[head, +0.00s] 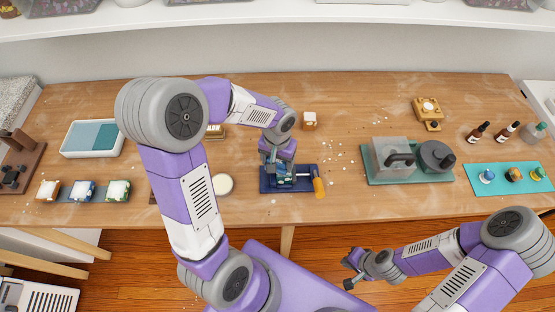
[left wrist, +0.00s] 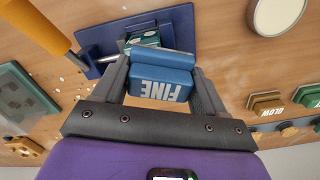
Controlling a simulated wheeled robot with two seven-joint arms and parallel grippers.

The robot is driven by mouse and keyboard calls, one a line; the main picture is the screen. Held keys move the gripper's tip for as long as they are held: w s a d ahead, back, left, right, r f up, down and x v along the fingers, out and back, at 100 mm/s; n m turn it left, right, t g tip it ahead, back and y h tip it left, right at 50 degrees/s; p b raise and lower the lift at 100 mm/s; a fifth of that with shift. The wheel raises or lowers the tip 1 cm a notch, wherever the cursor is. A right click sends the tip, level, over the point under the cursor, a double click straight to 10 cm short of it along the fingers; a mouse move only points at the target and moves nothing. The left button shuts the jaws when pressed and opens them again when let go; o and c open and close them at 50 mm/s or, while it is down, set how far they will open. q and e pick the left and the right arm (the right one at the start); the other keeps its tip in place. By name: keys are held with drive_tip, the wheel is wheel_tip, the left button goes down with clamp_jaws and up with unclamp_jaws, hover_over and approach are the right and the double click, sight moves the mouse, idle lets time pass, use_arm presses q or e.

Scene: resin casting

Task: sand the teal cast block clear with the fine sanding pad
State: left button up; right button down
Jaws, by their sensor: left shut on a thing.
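My left gripper (left wrist: 158,92) is shut on the blue sanding pad (left wrist: 160,86) marked FINE. In the head view, this gripper (head: 279,168) is low over the blue vise (head: 266,187) with an orange handle (head: 318,187). The teal block (left wrist: 145,40) shows in part in the left wrist view, at the vise just beyond the pad. The pad hides much of it, and I cannot tell if they touch. My right gripper (head: 351,272) is empty, its fingers apart, in front of the table and over the floor.
A round cream disc (head: 222,185) lies left of the vise. A green mat (head: 375,177) with a clear box and a grey pot is at right. A two-tone tray (head: 66,151) and several small coloured holders (head: 118,192) are at left. White crumbs dot the table.

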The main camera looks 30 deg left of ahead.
use_arm(q)
drive_tip(key=shift+f+b, duration=0.9)
drive_tip(key=shift+f, duration=0.15)
drive_tip(key=shift+w+d+r, duration=0.1)
drive_tip(key=shift+w+d, duration=0.45)
drive_tip(key=shift+d, duration=0.3)
drive_tip(key=shift+w+d, duration=0.55)
drive_tip(key=shift+d, duration=0.3)
drive_tip(key=shift+b, duration=0.3)
drive_tip(key=shift+s+a, duration=0.1)
drive_tip(key=shift+a, duration=0.05)
